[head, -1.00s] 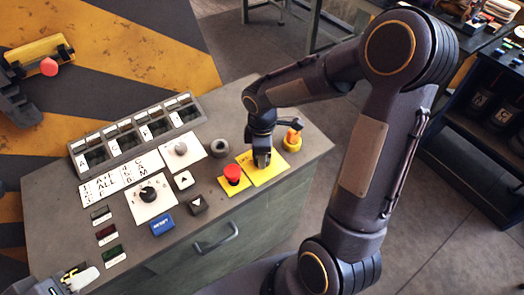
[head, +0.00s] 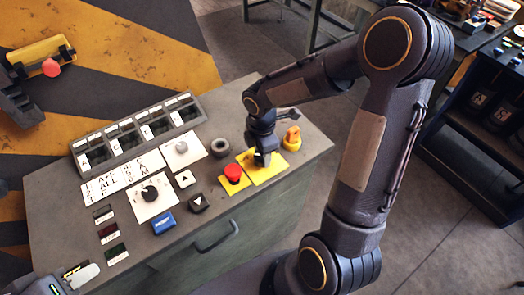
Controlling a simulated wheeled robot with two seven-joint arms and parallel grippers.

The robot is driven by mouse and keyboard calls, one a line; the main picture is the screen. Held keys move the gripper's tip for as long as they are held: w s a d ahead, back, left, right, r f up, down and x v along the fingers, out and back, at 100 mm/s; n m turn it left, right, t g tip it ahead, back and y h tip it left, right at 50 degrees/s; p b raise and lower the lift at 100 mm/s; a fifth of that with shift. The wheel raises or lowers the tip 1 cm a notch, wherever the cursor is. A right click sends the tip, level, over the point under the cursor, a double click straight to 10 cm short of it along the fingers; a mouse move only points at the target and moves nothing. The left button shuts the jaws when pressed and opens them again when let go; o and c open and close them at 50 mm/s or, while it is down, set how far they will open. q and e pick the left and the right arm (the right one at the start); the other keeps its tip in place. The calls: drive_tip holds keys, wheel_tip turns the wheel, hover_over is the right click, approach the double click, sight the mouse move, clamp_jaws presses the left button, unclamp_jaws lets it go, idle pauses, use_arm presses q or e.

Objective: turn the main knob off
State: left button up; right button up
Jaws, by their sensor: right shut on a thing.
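My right gripper (head: 262,158) points down over a yellow plate (head: 278,165) at the right end of the grey console. It is shut on the main knob on this plate, and its fingers hide nearly all of the knob. The knob's pointer and markings cannot be seen. My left gripper (head: 78,278) shows only in part at the bottom left corner, apart from the controls; its jaws cannot be made out.
A red mushroom button (head: 233,172) sits close left of the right gripper, and an orange-yellow knob (head: 292,137) close right. A grey ring (head: 220,147), a black dial (head: 149,193), a grey dial (head: 181,147) and a blue button (head: 163,223) lie further left.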

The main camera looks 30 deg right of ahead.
drive_tip(key=o, duration=1)
wheel_tip(320, 180, up, 8)
drive_tip(key=shift+f, duration=0.1)
idle(0.4)
